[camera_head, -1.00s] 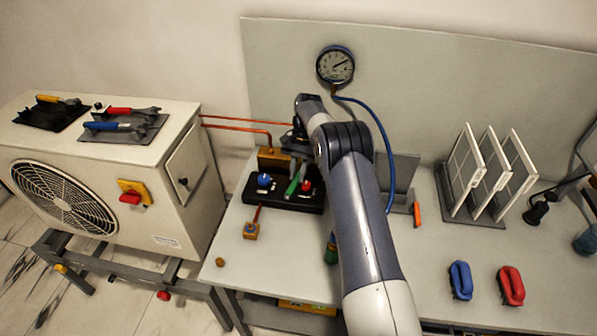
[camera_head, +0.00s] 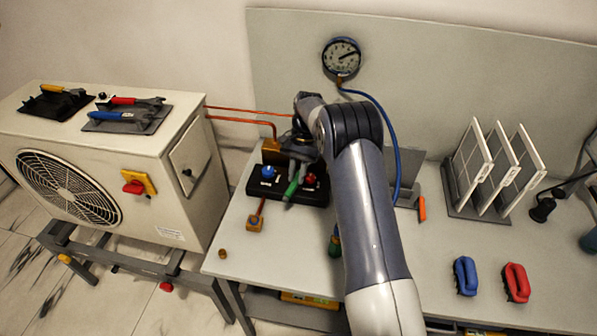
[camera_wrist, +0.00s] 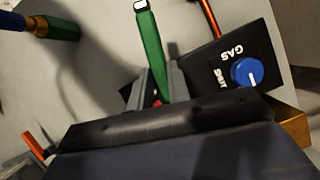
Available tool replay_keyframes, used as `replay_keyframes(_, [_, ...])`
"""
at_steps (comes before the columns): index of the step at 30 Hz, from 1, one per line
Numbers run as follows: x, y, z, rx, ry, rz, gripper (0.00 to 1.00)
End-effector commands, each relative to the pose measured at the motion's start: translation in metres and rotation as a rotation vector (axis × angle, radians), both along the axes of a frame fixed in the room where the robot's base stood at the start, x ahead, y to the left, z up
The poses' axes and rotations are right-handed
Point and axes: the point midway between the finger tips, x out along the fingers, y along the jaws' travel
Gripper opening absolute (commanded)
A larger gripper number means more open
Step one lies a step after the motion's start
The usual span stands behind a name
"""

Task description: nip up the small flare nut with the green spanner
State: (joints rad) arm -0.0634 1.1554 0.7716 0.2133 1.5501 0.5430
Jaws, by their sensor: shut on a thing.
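My gripper (camera_wrist: 157,88) is shut on the green spanner (camera_wrist: 150,45), whose green handle sticks out from between the fingers in the wrist view. In the head view, the green spanner (camera_head: 291,189) shows over the black valve block, between its blue and red knobs; my gripper (camera_head: 296,160) is above its back end. The spanner's jaw end is hidden by my gripper and wrist. I cannot make out the small flare nut in either view. Copper pipes (camera_head: 245,119) run from the white unit towards a brass block (camera_head: 271,150) behind the valve block.
The black valve block (camera_head: 262,190) has a blue knob (camera_wrist: 246,72) marked GAS. A brass fitting (camera_head: 254,223) and a small brass piece (camera_head: 222,253) lie in front. A blue hose (camera_head: 385,125) hangs from the gauge (camera_head: 341,57). Filter panels (camera_head: 490,165) stand at right.

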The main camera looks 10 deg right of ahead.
Motion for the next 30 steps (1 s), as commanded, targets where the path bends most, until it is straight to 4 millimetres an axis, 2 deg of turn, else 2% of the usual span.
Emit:
replay_keyframes(11, [-0.003,0.002,0.007,0.0,-0.002,0.0,0.0])
replay_keyframes(30, [-0.003,0.002,0.045,0.0,-0.002,0.0,0.0])
